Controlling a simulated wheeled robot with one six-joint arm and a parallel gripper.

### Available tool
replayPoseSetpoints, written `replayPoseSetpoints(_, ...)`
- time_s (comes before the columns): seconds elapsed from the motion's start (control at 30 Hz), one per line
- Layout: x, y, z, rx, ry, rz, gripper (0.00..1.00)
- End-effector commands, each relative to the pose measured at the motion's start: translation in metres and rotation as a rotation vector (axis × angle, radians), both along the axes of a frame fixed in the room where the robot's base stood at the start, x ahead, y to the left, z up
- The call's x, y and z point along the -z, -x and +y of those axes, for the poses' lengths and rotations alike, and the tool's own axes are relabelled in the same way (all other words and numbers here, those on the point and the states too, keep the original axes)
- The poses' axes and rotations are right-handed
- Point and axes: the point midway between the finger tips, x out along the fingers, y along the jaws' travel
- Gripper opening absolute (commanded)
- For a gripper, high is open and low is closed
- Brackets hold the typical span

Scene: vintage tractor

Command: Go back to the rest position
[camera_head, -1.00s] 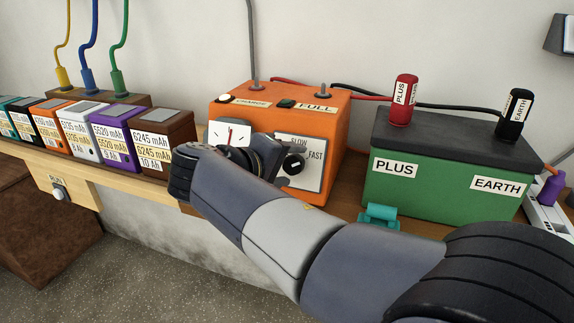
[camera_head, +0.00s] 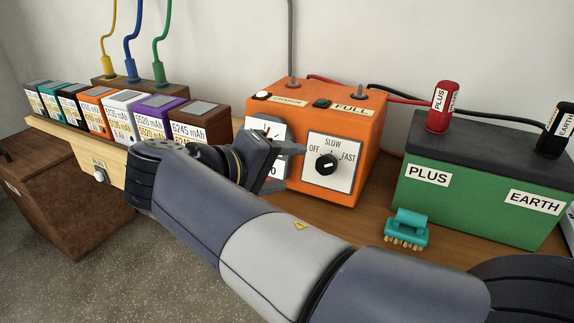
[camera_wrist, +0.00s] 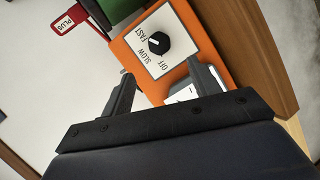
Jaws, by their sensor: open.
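My gripper (camera_head: 281,170) is open and empty in front of the orange charger box (camera_head: 353,120). In the wrist view its two fingers (camera_wrist: 160,92) stand apart, with the charger's black knob (camera_wrist: 159,43) ahead of and between them. My gripper partly hides the dial gauge (camera_head: 265,128) left of the knob. My fingers appear apart from the knob.
A green battery (camera_head: 470,190) with red (camera_head: 441,108) and black (camera_head: 555,130) clamps stands right. A teal brush (camera_head: 407,228) lies on the wooden bench before it. Several small labelled batteries (camera_head: 120,112) line the shelf at left. A brown box (camera_head: 70,200) stands below on the floor.

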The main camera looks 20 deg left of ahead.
Motion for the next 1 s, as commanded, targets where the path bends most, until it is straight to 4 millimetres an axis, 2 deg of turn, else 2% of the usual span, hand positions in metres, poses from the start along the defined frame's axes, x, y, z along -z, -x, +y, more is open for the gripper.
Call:
replayPoseSetpoints(0.23, 0.004, -0.008, -0.004, 0.003, 0.001, 0.000, 0.58)
replayPoseSetpoints(0.7, 0.037, -0.076, -0.034, 0.003, 0.000, 0.000, 0.58)
replayPoseSetpoints(0.9, 0.043, -0.092, -0.040, 0.001, 0.001, -0.001, 0.58)
replayPoseSetpoints(1.0, 0.042, -0.092, -0.039, -0.009, 0.026, 0.001, 0.58)
